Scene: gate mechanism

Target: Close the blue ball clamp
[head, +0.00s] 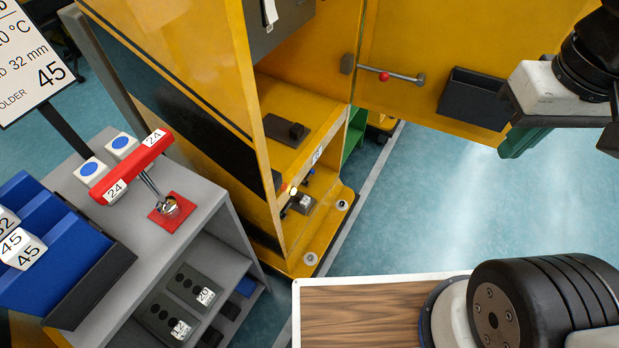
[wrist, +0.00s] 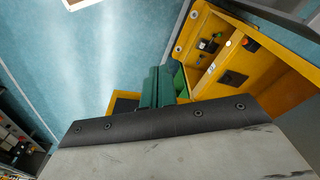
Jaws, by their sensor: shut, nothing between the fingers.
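A small blue ball (head: 311,171) shows inside the lower opening of the yellow cabinet, beside a small clamp-like fitting (head: 302,203) with a pale yellow ball. The fitting also shows in the wrist view (wrist: 208,45), where the blue ball is too small to make out clearly. I cannot tell the clamp's position from here. My gripper (head: 510,152) is at the upper right of the head view, in front of the cabinet's open door and well apart from the clamp. Its green fingers (wrist: 155,80) are shut and empty in the wrist view.
The open yellow door (head: 425,40) carries a red-ball handle (head: 384,77) and a black bin (head: 475,98). A grey shelf unit (head: 215,195) with a red lever (head: 132,167) and blue holder (head: 45,250) stands left. Clear floor (head: 400,220) lies below the door.

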